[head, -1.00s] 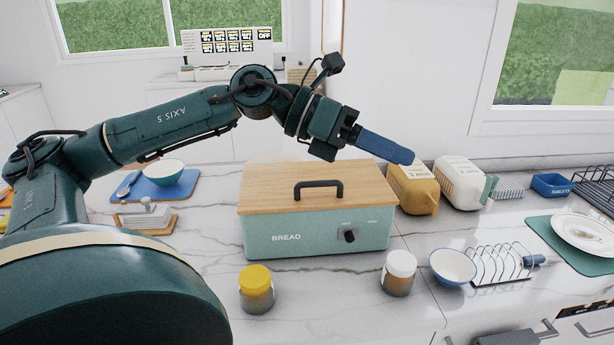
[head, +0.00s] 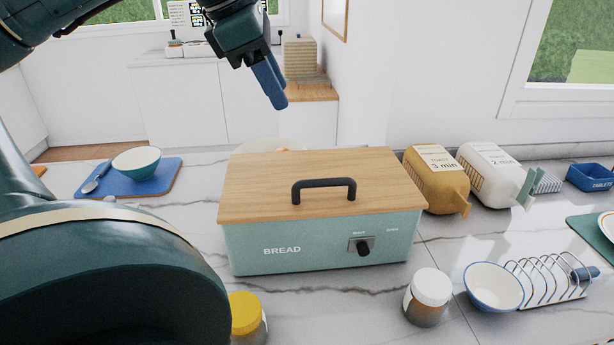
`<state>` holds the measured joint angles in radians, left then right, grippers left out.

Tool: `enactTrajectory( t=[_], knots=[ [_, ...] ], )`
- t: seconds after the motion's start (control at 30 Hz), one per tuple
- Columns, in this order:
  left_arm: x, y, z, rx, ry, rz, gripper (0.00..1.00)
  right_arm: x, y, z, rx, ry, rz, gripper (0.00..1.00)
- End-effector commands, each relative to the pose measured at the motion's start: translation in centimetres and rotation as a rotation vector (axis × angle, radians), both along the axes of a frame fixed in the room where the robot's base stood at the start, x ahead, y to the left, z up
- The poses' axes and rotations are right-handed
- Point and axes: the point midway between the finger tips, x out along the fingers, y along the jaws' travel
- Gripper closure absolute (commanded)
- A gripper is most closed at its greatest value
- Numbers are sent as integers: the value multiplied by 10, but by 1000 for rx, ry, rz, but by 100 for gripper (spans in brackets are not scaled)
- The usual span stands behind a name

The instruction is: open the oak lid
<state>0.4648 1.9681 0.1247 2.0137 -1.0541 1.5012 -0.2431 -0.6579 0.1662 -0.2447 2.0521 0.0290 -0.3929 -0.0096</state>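The oak lid (head: 255,185) lies flat and closed on the pale green bread bin (head: 300,262) in the middle of the counter. A black bar handle (head: 323,184) stands up from the top of the lid. The bin's front reads BREAD and carries a black knob (head: 363,248). My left gripper (head: 276,100), with blue fingers pointing down, hangs above and beyond the lid's back edge, apart from the lid and handle. Its fingers overlap from this side, so any gap between them is hidden. My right gripper is not in view.
A yellow-lidded jar (head: 247,314) and a white-lidded jar (head: 428,294) stand before the bin. A bowl (head: 494,287) and toast rack (head: 545,280) are at right. Tan (head: 436,180) and white (head: 490,172) containers stand right of the bin. A blue board (head: 155,183) lies at left.

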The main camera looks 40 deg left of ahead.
Motion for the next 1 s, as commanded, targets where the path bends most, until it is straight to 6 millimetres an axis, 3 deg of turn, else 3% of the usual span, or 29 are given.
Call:
enactTrajectory(
  t=[0.03, 0.47, 0.8, 1.0],
  knots=[
    [0, 0, -26, 0, -2, -1, 64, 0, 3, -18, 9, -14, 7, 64],
    [6, -3, -61, -1, 2, -3, 64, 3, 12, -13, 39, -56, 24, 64],
    [35, -10, -125, -2, 6, -2, 64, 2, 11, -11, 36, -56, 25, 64],
    [47, -13, -152, 0, 3, -2, 64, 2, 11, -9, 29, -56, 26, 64]
  ],
)
